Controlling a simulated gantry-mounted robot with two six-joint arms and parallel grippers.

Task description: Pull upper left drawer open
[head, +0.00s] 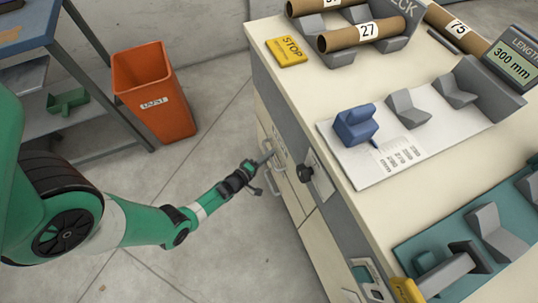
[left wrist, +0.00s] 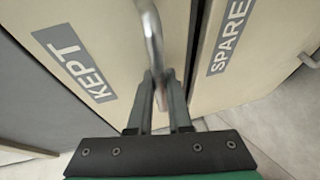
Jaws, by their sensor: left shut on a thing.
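The cream bench has drawer fronts on its side below the top. In the left wrist view, a front labelled KEPT (left wrist: 75,65) is on the left and one labelled SPARE (left wrist: 231,38) is on the right, with a narrow dark seam between them. My left gripper (head: 265,162) is at the bench's side in the head view. In the left wrist view my left gripper (left wrist: 160,90) is shut on a metal bar handle (left wrist: 152,35), which passes between its fingers. I cannot tell whether the drawer stands out from the bench. My right gripper is not in view.
A dark knob (head: 305,173) juts from the bench side close to my gripper. An orange bin (head: 155,95) and a shelf stand at the left. On top are a STOP block (head: 287,50), cardboard tubes (head: 360,35) and a blue block (head: 356,125). Floor below my arm is clear.

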